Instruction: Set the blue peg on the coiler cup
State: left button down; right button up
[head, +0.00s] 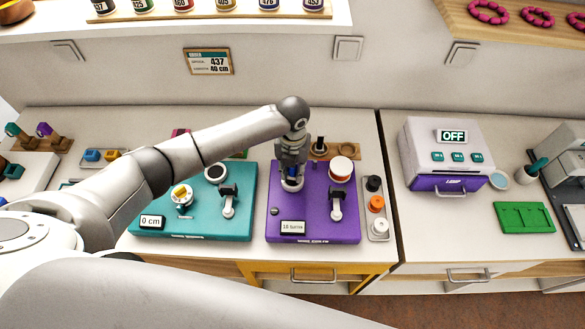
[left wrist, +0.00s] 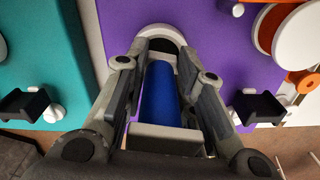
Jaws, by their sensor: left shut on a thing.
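My left gripper (head: 292,162) is over the purple board (head: 318,222), pointing down and shut on the blue peg. The blue peg (left wrist: 160,95) shows as a blue cylinder between the fingers in the left wrist view. In the head view the peg is a small blue patch, mostly hidden by the fingers. A white-rimmed round cup (head: 291,185), which I take for the coiler cup, is right below the fingers. Its rim (left wrist: 161,29) also shows beyond the peg in the left wrist view. I cannot tell whether the peg touches the cup. My right gripper is out of view.
A black crank on a white post (head: 336,205) and a white-topped disc (head: 341,168) stand to the cup's right on the purple board. A teal board (head: 215,228) lies to the left. A grey tray with several round pieces (head: 379,229) lies to the right.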

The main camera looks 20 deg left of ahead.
pick_arm(q)
jog(key=shift+f, duration=0.2)
jog(key=shift+f+b, duration=0.55)
jog(key=shift+f, duration=0.1)
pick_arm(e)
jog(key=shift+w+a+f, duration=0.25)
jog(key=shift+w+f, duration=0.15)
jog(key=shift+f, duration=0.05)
pick_arm(q)
jog(key=c, duration=1.1)
grip_release()
jog(key=shift+f, duration=0.1)
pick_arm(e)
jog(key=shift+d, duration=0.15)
